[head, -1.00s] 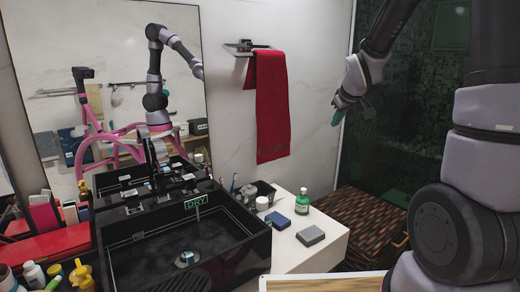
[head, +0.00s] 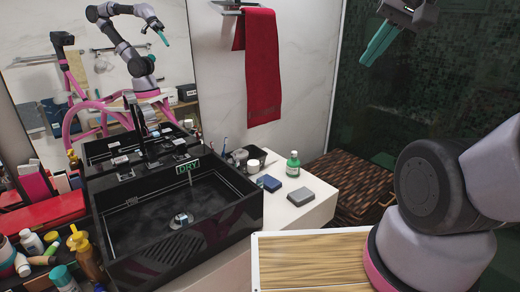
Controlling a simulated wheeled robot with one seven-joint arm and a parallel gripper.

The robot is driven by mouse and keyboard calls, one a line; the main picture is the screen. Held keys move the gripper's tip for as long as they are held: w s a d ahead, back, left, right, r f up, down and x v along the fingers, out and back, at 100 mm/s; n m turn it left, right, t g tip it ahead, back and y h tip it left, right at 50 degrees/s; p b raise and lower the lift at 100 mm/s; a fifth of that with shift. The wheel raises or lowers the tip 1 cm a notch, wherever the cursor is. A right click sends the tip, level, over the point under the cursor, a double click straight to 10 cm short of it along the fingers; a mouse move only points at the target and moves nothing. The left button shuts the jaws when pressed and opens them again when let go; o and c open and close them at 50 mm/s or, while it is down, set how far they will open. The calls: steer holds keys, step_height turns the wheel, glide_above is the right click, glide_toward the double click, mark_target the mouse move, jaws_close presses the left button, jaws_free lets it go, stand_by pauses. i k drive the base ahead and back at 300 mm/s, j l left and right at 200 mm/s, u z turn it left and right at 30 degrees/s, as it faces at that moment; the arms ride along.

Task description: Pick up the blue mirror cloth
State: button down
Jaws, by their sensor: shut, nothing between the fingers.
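The blue mirror cloth (head: 269,183) appears as a small, flat, dark blue block on the white counter, just right of the black sink. It lies left of a similar grey block (head: 300,196) and near a green bottle (head: 293,164). My gripper (head: 370,58) is at the upper right in the head view, high above the counter and well to the right of the cloth. Its teal fingers are shut, empty, and point down and to the left. Nothing covers the cloth.
The black vessel sink (head: 180,215) has a raised rim beside the cloth. A white cup (head: 253,167) and a dark holder with toothbrushes stand behind the cloth. A red towel (head: 262,70) hangs on the wall. A wood-topped surface (head: 310,262) is in front. Bottles crowd the lower left.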

mark_target(271, 184)
steer(key=u, duration=1.7)
steer(key=z, duration=1.45)
steer(key=l+u, duration=0.7)
steer(key=u, duration=0.2)
steer(key=i, duration=0.05)
